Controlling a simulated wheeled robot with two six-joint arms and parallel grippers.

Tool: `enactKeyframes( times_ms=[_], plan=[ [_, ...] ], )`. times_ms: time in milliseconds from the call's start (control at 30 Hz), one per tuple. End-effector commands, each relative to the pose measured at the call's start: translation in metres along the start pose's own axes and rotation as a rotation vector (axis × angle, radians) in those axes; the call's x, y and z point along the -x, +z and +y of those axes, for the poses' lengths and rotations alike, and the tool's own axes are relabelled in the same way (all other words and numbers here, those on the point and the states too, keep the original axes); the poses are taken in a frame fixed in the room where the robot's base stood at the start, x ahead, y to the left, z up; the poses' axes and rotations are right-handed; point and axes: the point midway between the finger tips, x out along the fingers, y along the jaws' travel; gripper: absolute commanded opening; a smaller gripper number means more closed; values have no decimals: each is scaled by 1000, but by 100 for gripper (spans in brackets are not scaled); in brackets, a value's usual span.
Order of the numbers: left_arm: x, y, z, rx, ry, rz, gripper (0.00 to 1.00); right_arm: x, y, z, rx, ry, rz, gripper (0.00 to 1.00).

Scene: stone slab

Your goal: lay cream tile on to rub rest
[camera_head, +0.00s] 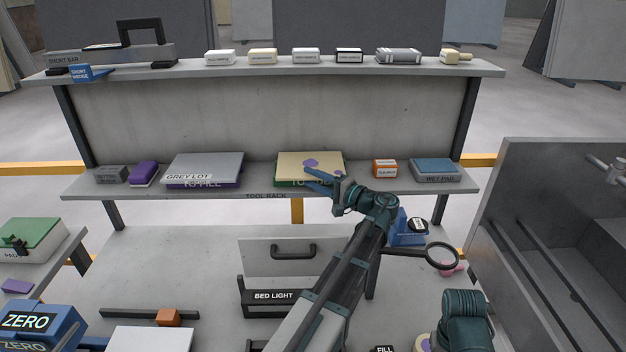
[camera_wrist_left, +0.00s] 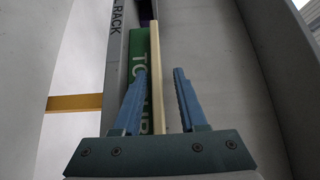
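The cream tile (camera_head: 292,163), with purple blotches on top, lies flat over the green rest (camera_head: 283,184) on the lower rack shelf. The rest's lettering is partly covered by my gripper; "TO" and "RUB" show in part in the left wrist view. My left gripper (camera_head: 307,177) is at the tile's front edge. In the left wrist view, its two blue fingers (camera_wrist_left: 160,72) stand apart, with the edge of the cream tile (camera_wrist_left: 156,60) between them and a gap beside the right finger. The green rest (camera_wrist_left: 138,60) is behind the left finger. My right gripper's fingers are not visible.
On the same shelf, a grey slab (camera_head: 205,166) lies to the left, and an orange box (camera_head: 385,168) and wet pad (camera_head: 435,166) to the right. Small boxes line the upper shelf (camera_head: 270,71). A magnifier (camera_head: 442,256) stands below. A grey panel (camera_head: 560,240) rises at right.

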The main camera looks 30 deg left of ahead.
Motion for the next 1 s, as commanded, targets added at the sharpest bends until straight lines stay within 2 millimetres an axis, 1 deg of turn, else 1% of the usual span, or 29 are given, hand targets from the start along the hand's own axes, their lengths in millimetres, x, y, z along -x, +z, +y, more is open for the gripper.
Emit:
enactKeyframes(
  times_ms=[300, 367, 433, 567, 800, 900, 1000],
  plan=[
    [1, 0, 1, -1, 3, 0, 50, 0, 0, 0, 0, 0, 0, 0],
    [3, 0, 1, -1, 3, 1, 50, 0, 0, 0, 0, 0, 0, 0],
    [10, 0, 1, -1, 3, 1, 50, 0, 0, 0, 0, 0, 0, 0],
    [33, 0, 1, -1, 2, 3, 50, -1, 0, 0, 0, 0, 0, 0],
    [86, -1, 1, 0, 2, 4, 50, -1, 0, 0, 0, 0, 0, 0],
    [105, -1, 1, 0, 1, 3, 50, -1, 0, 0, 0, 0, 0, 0],
    [119, -1, 1, 0, 1, 2, 50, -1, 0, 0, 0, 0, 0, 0]
  ],
)
